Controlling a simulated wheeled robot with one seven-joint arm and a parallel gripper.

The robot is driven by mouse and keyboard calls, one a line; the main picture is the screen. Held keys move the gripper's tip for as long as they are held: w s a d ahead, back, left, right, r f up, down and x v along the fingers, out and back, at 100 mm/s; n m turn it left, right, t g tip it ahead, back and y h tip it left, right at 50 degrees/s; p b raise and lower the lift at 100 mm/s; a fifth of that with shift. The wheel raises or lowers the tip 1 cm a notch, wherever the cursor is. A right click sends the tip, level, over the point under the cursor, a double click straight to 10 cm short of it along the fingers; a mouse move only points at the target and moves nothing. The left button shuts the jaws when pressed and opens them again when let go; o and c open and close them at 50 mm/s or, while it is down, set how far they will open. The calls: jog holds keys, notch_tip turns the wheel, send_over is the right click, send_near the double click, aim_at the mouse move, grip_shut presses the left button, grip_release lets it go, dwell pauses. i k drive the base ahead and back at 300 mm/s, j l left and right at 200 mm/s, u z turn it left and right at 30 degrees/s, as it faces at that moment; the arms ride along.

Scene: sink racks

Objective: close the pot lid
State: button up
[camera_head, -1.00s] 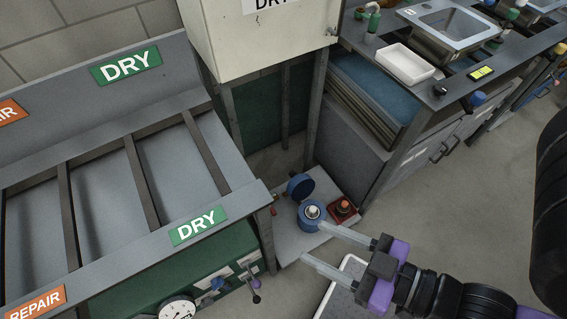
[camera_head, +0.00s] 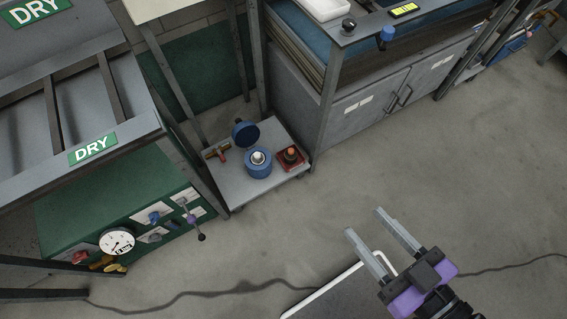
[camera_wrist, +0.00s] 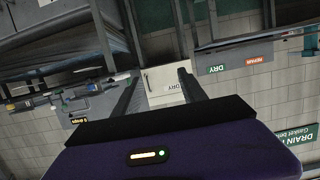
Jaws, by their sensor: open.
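A blue round pot (camera_head: 258,164) stands on a low grey platform. Its blue lid (camera_head: 245,134) is tipped up at the pot's back left side, so the pot is open and a whitish thing shows inside. My gripper (camera_head: 370,232) is open and empty, in front of the platform, to the right of and well apart from the pot. In the wrist view my gripper's fingers (camera_wrist: 156,90) stand apart with nothing between them. The pot and lid are not seen in the wrist view.
A red block with a round knob (camera_head: 291,156) sits right of the pot. A brass valve with a red handle (camera_head: 218,153) is at its left. The platform (camera_head: 236,188) lies between a green gauge panel (camera_head: 75,210) and grey cabinets (camera_head: 365,118). Open floor lies in front.

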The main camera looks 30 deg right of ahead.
aim_at(246, 133)
jog(key=i, duration=1.15)
